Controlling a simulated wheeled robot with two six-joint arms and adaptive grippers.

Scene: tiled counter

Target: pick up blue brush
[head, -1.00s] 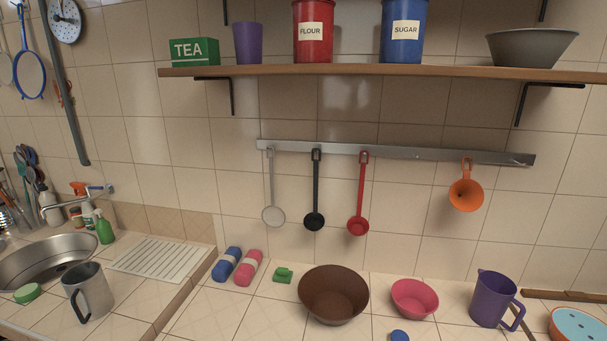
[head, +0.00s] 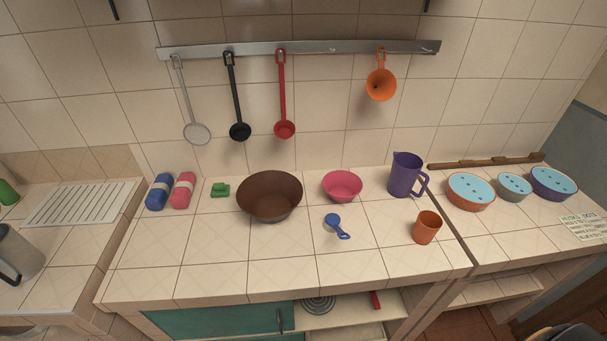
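A small blue object with a handle (head: 338,227), which looks like the blue brush, lies on the tiled counter (head: 250,255) in the head view. It sits in front of the pink bowl (head: 342,185) and right of the brown bowl (head: 269,197), apart from both. Its handle points toward the lower right, and a pale part shows at its left side. Nothing covers it. Neither of my grippers is in view.
An orange cup (head: 427,227) and purple jug (head: 405,175) stand to the right. Rolled blue (head: 159,192) and pink (head: 182,190) cloths and a green item (head: 220,189) lie left. Utensils hang from a wall rail (head: 300,49). The counter's front is clear.

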